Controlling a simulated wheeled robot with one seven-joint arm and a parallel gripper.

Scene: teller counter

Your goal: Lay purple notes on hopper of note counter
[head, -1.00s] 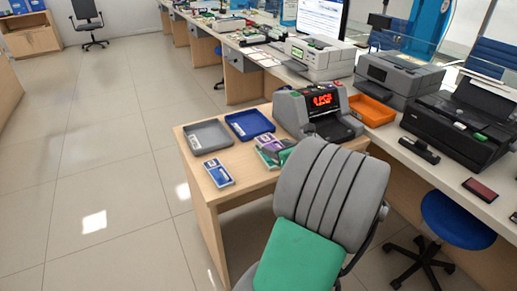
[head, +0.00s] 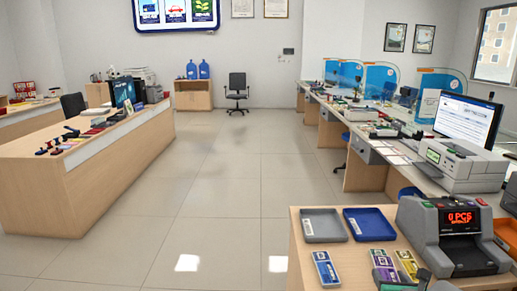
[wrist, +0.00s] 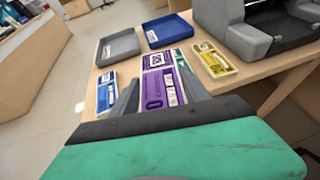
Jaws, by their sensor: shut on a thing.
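The purple notes (wrist: 162,88) lie lengthwise between the two grey fingers of my gripper (wrist: 158,97) in the wrist view. My gripper is shut on them, low over the small wooden table; I cannot tell if they touch the tabletop. In the head view the purple notes (head: 381,259) show near the bottom edge, with my gripper partly cut off below. The grey note counter (head: 455,238) stands on the table to their right, its red display reading 0 PCS. In the wrist view the counter (wrist: 262,30) is at the top right, and its hopper is not clearly seen.
Yellow notes (wrist: 213,58) lie right of the purple notes, green notes (wrist: 182,60) close beside them, and blue notes (wrist: 106,92) to the left. A grey tray (head: 323,240) and a blue tray (head: 369,238) sit behind. An orange tray (head: 505,232) is right of the counter.

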